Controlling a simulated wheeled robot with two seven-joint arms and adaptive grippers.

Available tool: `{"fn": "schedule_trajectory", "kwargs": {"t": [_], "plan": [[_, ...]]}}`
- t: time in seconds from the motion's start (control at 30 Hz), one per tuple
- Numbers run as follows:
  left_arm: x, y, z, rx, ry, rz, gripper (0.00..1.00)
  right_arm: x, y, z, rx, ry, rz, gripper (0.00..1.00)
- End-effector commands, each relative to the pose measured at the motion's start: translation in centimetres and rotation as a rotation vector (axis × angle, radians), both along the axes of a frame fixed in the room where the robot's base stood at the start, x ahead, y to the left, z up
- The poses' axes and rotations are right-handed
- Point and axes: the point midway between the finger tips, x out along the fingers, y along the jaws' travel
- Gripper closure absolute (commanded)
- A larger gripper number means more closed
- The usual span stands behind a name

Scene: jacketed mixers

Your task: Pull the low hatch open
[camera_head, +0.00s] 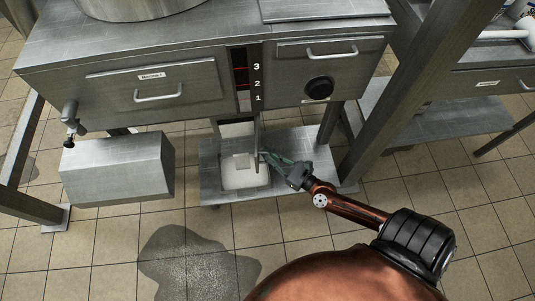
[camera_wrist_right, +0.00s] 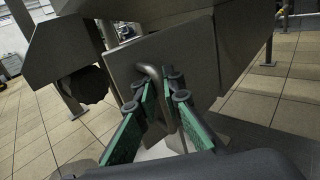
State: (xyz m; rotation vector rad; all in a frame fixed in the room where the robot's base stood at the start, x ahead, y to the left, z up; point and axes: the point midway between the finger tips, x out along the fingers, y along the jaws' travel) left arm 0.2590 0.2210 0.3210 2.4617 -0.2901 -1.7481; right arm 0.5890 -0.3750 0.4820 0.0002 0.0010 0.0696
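The low hatch (camera_head: 257,134) is a thin grey metal panel under the mixer's bench. It stands nearly edge-on to the head camera beside a pale opening, so it looks swung out. In the right wrist view the hatch panel (camera_wrist_right: 190,62) fills the upper middle, with a bent round bar handle (camera_wrist_right: 151,74) on its face. My right gripper (camera_head: 268,158) reaches in from the lower right. Its green-padded fingers (camera_wrist_right: 162,100) are close together on either side of the handle and appear shut on it. My left gripper is not in view.
A low metal shelf (camera_head: 290,150) lies under the hatch, with a pale tray (camera_head: 240,180) on it. A grey box (camera_head: 118,170) hangs at left. Drawers (camera_head: 160,92), a black knob (camera_head: 319,88) and table legs stand nearby. A wet patch (camera_head: 195,262) marks the otherwise clear tiled floor.

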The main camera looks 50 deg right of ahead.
Motion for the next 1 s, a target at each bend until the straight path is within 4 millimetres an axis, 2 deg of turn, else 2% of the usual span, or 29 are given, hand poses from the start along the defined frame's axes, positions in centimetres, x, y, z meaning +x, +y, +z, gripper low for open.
{"fn": "schedule_trajectory", "kwargs": {"t": [0.27, 0.6, 0.77, 1.0], "plan": [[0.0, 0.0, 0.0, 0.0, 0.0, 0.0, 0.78, 0.0, 0.1, 0.1, 0.0, -0.002, 0.0, 0.75], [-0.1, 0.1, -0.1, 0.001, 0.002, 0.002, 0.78, -0.4, 0.0, 0.0, -0.001, 0.0, 0.001, 0.75], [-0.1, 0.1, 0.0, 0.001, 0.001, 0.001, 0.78, -2.6, -0.2, 0.0, -0.002, 0.003, 0.002, 0.75], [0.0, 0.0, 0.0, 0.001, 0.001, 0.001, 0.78, -7.7, -0.5, -0.2, -0.002, 0.006, 0.002, 0.75]]}}
